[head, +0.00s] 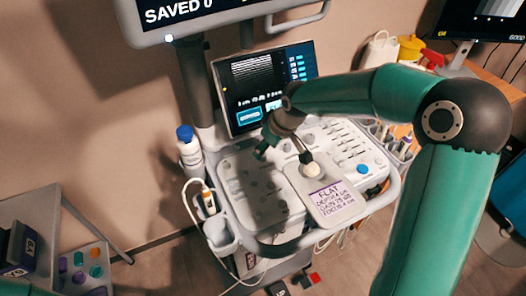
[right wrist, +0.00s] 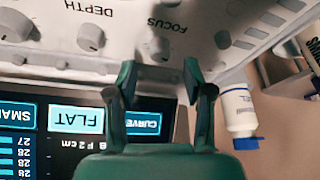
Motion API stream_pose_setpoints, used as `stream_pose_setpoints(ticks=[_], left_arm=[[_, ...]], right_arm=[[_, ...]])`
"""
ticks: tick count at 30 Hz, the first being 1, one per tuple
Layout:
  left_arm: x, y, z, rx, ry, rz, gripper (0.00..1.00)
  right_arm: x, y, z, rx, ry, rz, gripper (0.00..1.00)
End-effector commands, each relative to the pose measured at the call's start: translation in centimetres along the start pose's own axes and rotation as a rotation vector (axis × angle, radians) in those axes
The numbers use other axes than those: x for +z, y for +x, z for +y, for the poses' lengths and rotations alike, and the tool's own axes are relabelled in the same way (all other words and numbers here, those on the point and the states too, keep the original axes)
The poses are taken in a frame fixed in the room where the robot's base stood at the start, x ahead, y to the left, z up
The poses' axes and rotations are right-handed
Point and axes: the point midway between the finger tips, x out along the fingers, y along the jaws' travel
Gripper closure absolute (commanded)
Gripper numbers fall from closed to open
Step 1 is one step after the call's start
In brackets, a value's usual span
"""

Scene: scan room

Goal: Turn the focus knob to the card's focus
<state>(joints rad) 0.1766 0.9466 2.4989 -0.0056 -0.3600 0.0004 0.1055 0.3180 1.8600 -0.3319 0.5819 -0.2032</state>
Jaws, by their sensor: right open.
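The focus knob (right wrist: 160,48), a small grey knob by the FOCUS label, shows in the right wrist view just beyond my right fingertips. My right gripper (right wrist: 158,70) is open, its two fingers apart on either side of the line to the knob. I cannot tell whether they touch it. In the head view my right gripper (head: 284,151) is over the left part of the console panel, and the focus knob cannot be made out there. The card (head: 337,203) lies at the console's front, reading FLAT with depth, gain and focus lines; its small figures are hard to read. My left gripper is out of view.
The depth knob (right wrist: 90,38) and another knob (right wrist: 222,40) flank the focus knob. The console screen (head: 265,85) stands behind the panel. A white bottle with a blue cap (head: 189,150) stands at the console's left. A pale trackball (head: 312,168) sits behind the card.

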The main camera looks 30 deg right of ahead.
Motion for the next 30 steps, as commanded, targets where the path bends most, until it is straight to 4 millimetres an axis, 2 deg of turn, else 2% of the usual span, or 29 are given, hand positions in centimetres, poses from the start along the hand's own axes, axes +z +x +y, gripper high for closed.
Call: stream_pose_setpoints(ticks=[3, 6, 18, 20, 27, 28, 30], left_arm=[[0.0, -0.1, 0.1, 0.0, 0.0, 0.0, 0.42], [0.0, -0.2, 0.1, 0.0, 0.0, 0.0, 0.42], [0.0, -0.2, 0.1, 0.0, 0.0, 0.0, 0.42], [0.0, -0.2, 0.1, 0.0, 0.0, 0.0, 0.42], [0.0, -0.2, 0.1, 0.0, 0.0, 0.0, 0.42], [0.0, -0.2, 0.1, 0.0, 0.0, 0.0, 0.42], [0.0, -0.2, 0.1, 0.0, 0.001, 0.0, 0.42]], right_arm=[[0.1, 1.9, 0.0, -0.001, -0.001, -0.004, 0.49], [0.1, 2.9, 0.0, -0.001, 0.0, -0.002, 0.49], [0.0, 3.6, 0.0, 0.0, 0.0, 0.0, 0.49], [0.0, 3.6, 0.0, 0.0, 0.0, 0.0, 0.57], [0.1, 3.6, 0.0, 0.0, 0.0, 0.0, 0.97], [0.0, 3.6, 0.0, 0.0, 0.0, 0.0, 1.0], [0.0, 3.6, -0.3, 0.0, 0.0, 0.0, 1.0]])
